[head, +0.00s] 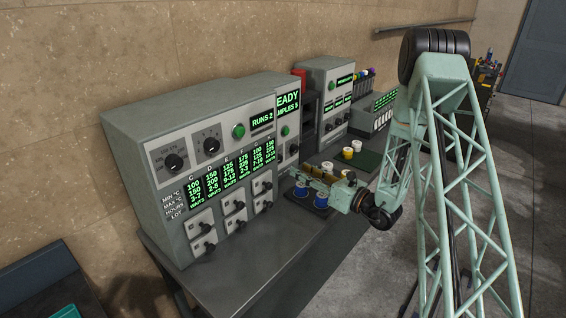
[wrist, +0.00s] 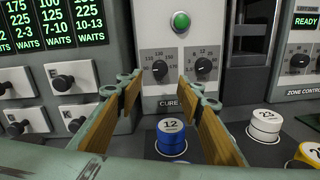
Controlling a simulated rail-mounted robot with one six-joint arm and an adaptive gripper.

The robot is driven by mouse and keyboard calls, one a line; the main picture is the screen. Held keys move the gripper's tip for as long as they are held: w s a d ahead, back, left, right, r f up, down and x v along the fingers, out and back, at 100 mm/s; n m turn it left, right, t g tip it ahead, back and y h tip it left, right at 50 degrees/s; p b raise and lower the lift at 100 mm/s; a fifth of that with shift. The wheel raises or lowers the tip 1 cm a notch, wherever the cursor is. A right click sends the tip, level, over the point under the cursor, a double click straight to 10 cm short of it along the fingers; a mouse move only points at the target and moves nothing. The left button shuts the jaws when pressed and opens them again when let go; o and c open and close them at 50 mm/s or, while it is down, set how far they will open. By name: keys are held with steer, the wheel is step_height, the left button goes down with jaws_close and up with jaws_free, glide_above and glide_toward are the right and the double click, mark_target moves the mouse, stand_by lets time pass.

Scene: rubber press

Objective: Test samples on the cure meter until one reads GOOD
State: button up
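The cure meter (head: 288,132) is a grey cabinet with a green button (wrist: 181,21), two dials and a partly hidden display ending in "EADY". Its CURE panel (wrist: 170,101) shows straight ahead in the wrist view. My gripper (wrist: 164,95) is open, its wood-padded fingers spread in front of that panel, with nothing held between them. A blue sample with a white lid marked 12 (wrist: 172,132) stands beyond and below the fingers. In the head view, two blue samples (head: 321,199) stand beside my gripper. White (wrist: 266,124) and yellow (wrist: 308,154) samples stand to the right.
A large grey cabinet (head: 190,125) with green-lit columns, knobs and "RUNS 2" stands at left. Another cabinet (head: 328,80) stands beyond the cure meter. A green mat (head: 366,160) holds white and yellow samples. The grey bench front (head: 270,275) is clear. A red-topped dark column stands between cabinets.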

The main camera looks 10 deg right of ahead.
mark_target(280, 160)
steer(key=x, duration=1)
steer(key=shift+w+a, duration=0.15)
steer(key=shift+a, duration=0.05)
steer(key=shift+c, duration=0.2)
steer(key=c, duration=0.8)
